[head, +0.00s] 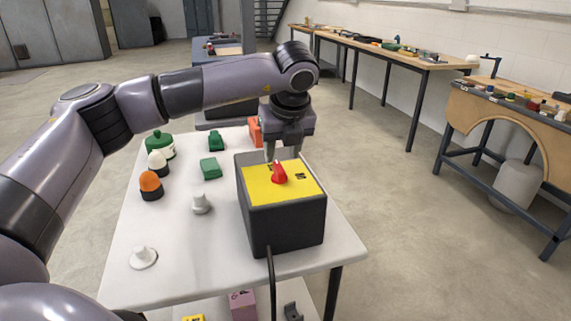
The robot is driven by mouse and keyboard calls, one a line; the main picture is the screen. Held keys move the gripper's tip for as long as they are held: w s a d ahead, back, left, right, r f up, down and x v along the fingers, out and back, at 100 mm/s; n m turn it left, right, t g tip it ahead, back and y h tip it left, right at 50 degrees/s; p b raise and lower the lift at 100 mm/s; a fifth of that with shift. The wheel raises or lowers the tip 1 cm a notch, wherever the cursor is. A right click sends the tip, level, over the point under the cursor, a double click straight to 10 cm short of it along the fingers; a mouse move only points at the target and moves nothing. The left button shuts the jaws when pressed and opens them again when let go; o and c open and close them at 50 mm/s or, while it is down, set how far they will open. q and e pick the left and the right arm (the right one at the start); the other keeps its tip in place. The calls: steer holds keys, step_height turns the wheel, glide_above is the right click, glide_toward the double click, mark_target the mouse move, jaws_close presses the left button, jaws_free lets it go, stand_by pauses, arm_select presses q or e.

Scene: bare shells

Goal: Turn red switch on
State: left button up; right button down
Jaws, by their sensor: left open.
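The red switch (279,174) is a small red knob on the yellow top plate (300,189) of a dark grey box (285,227). The box stands near the right side of a white table, with a cable hanging down its front. My left gripper (281,158) points down just behind and above the red switch. Its jaws are open, with a finger showing on each side of the knob's far end. I cannot tell whether the fingers touch the knob. Dark markings on the plate are partly hidden and too small to read. My right gripper is not in view.
A red-orange object (255,131) stands behind the box. The table's front middle is clear.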

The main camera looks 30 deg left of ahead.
mark_target(279, 167)
arm_select(q)
steer(key=shift+p+x, duration=0.3)
steer(key=shift+x, duration=2.4)
jaws_close()
